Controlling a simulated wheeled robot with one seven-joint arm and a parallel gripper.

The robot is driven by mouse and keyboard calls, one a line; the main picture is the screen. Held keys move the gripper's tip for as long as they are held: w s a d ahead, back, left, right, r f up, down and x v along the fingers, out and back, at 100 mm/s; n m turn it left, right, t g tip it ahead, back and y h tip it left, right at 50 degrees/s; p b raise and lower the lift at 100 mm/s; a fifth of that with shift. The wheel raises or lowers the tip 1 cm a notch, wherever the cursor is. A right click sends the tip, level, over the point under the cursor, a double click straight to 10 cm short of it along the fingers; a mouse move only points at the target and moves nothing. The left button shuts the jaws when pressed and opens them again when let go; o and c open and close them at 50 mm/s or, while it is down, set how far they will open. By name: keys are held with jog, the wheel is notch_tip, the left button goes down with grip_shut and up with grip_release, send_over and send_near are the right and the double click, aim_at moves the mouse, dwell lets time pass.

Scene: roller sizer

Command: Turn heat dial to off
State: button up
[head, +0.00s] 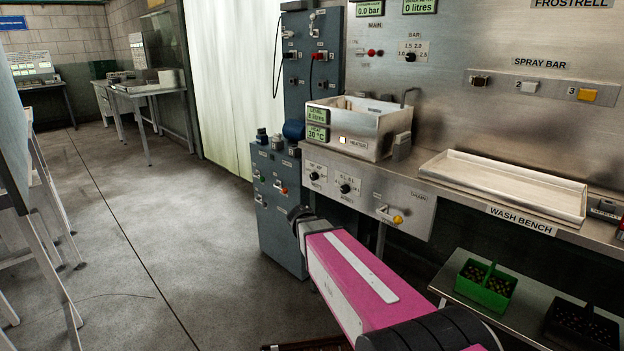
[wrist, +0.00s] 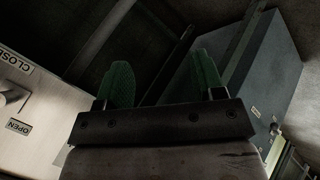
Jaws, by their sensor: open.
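Two black dials sit on the steel front panel below the heater tank, a left dial (head: 315,176) and a right dial (head: 345,188). Their labels are too small to read surely, so I cannot tell which is the heat dial. My gripper (wrist: 165,80) is open and empty in the wrist view, its two green fingers wide apart. Neither dial shows between them. In the head view my pink arm reaches toward the panel from below; its far end is in front of the grey cabinet, and the fingers are hidden there.
The heater tank (head: 358,128) reads 30 °C and stands above the panel. A grey cabinet (head: 278,225) stands left of the bench and shows right in the wrist view. A panel marked CLOSE and OPEN (wrist: 30,125) is at left there. A white tray (head: 505,185) lies right. Floor is free at left.

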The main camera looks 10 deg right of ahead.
jog(key=w+a+r+t+h, duration=0.4)
jog(key=w+r, duration=0.3)
jog(key=w, duration=0.3)
jog(key=m+t+h, duration=0.1)
jog(key=t+h, duration=0.2)
jog(key=t, duration=0.1)
send_near(312, 177)
jog(key=x, duration=1)
jog(key=c, duration=0.9)
